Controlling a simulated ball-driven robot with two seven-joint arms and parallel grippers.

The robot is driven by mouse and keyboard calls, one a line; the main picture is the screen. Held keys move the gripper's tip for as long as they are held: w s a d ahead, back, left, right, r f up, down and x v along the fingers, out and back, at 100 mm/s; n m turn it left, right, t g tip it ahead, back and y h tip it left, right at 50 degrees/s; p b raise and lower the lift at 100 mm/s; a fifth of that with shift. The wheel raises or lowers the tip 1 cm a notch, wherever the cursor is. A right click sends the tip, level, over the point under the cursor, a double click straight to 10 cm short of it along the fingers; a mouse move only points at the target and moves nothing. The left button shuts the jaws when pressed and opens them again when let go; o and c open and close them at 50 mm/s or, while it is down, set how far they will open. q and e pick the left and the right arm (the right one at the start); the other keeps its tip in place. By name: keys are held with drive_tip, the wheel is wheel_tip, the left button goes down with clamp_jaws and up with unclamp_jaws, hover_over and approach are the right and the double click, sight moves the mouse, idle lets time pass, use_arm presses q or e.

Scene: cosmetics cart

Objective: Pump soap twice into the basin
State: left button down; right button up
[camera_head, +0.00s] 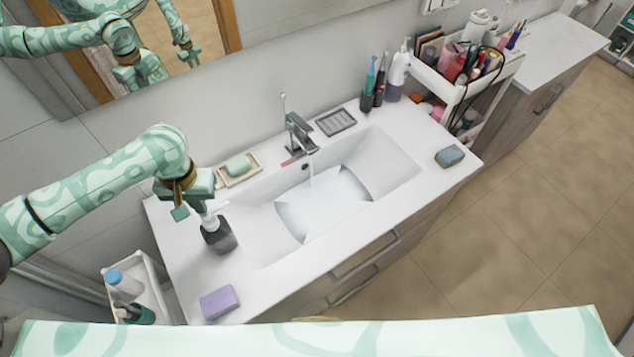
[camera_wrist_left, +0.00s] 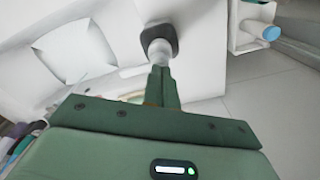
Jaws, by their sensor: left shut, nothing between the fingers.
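A dark grey soap dispenser (camera_head: 218,236) with a pale pump head (camera_head: 208,218) stands upright on the counter, left of the white basin (camera_head: 395,165). My left gripper (camera_head: 181,213) is shut and empty, pointing down at the pump's left side. In the left wrist view, the shut fingers (camera_wrist_left: 160,72) end close to the pale pump (camera_wrist_left: 160,52), with the dark dispenser (camera_wrist_left: 158,33) beyond. I cannot tell whether they touch. Water runs from the faucet (camera_head: 299,135) into the basin. My right gripper is not directly in view.
A green soap bar on a dish (camera_head: 240,168) lies behind the dispenser, and a purple block (camera_head: 220,302) lies in front. A grey rack (camera_head: 336,122), toothbrushes and a pump bottle (camera_head: 397,75) stand behind the basin. A mirror (camera_head: 270,20) reflects my arms.

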use_arm(q)
drive_tip(key=shift+f, duration=1.15)
drive_tip(key=shift+r, duration=0.1)
drive_tip(key=shift+r+p, duration=1.3)
drive_tip(key=shift+p, duration=0.7)
drive_tip(key=shift+r, duration=0.1)
wheel_tip(320, 180, up, 4)
drive_tip(key=p, duration=0.7)
drive_tip(key=shift+r, duration=0.95)
drive_tip(key=shift+s+f, duration=0.1)
